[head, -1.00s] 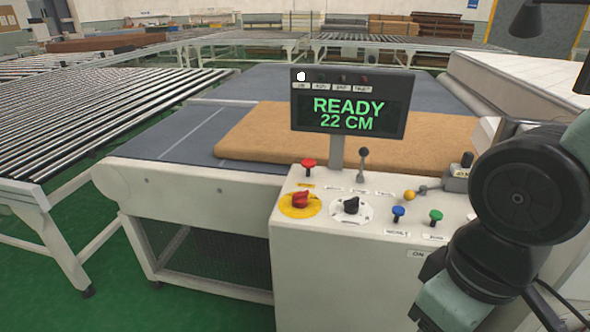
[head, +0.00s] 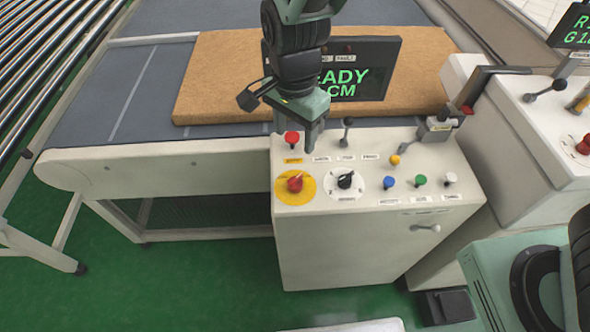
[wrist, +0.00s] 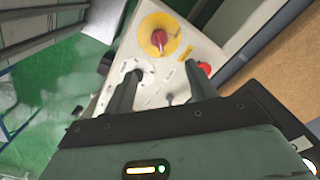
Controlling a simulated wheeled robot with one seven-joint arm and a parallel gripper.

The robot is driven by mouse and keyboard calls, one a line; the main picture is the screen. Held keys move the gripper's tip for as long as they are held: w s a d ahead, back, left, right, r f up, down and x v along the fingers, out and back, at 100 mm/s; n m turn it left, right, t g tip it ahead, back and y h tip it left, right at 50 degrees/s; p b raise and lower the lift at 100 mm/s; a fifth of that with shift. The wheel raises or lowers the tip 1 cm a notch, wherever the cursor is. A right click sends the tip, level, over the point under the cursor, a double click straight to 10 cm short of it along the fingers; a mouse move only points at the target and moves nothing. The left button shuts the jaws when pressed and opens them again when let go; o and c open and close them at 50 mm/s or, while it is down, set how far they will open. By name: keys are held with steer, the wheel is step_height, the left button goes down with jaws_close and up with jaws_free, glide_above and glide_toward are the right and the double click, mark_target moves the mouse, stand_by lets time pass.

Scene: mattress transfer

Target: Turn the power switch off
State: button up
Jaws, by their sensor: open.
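A red rotary knob on a round yellow plate (head: 295,184) sits at the front left of the white control console; it looks like the power switch, though its label is unreadable. It also shows in the wrist view (wrist: 159,38), beyond my fingertips. My gripper (head: 298,132) hangs over the console's back left, fingers pointing down, near the red push button (head: 292,139). In the wrist view my gripper (wrist: 160,80) is open and empty, with the black selector knob's white dial partly behind one finger and the red button close to the other.
Beside the knob are a black selector (head: 346,181), a blue button (head: 389,182), a green button (head: 420,180) and an upright lever (head: 347,133). The display (head: 370,68) stands behind, partly hidden by my arm. A brown mattress (head: 225,80) lies on the conveyor.

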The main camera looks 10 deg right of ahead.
mark_target(295, 179)
step_height(295, 179, down, 16)
steer(key=shift+r+p, duration=0.1)
steer(key=shift+p, duration=1.1)
steer(key=c, duration=1)
